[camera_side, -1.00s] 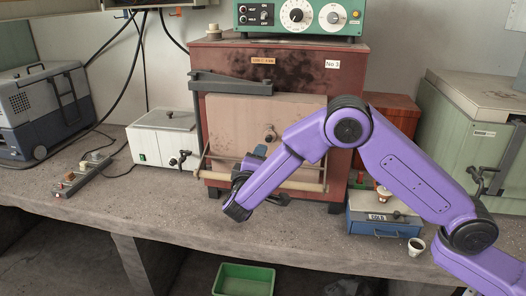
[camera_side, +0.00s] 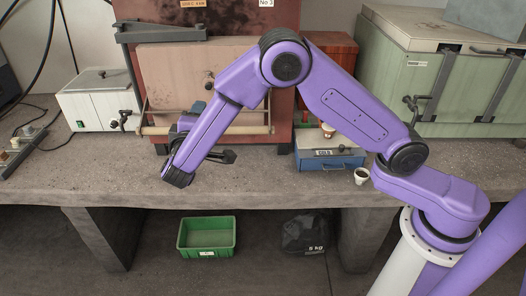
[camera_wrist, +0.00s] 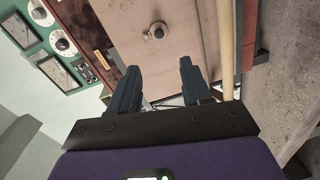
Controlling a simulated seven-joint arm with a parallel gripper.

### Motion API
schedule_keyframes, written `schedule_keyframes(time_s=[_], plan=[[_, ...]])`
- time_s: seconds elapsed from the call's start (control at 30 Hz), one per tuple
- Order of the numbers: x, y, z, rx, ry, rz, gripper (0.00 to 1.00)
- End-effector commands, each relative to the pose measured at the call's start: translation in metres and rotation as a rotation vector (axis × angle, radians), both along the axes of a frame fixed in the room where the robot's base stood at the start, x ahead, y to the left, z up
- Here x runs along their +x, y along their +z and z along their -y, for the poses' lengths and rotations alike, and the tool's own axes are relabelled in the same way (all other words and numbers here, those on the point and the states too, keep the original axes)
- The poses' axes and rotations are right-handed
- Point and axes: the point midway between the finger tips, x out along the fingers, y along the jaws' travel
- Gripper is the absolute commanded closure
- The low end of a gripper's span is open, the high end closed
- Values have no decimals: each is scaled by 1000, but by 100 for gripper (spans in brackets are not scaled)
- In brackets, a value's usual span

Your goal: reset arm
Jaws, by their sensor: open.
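My gripper (camera_wrist: 160,70) is open in the wrist view, with two dark fingers apart and nothing between them. Beyond the fingers is the pale front door of the red furnace (camera_wrist: 165,12), with a round knob (camera_wrist: 157,31). In the side view my gripper (camera_side: 225,157) is partly hidden behind my purple forearm, in front of the lower part of the furnace door (camera_side: 178,85) and above the bench (camera_side: 110,180). The arm is bent, with its elbow high. I cannot tell from the side view how far the fingers are from the door.
A pale handrail (camera_side: 245,130) runs across the furnace front. A blue box marked COLD (camera_side: 322,160) and a small cup (camera_side: 361,176) stand to the right. A white box (camera_side: 95,100) stands left. A green crate (camera_side: 207,234) and a black bag (camera_side: 305,235) lie below the bench.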

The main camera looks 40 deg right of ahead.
Motion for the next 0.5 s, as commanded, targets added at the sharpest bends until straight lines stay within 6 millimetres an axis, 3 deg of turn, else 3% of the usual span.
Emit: schedule_keyframes(time_s=[0.17, 0.37, 0.5], plan=[[-31, 7, 29, 61, -45, -179, 52], [-101, 6, 72, 194, -57, -500, 52], [-157, 2, 95, 308, -15, -712, 52]])
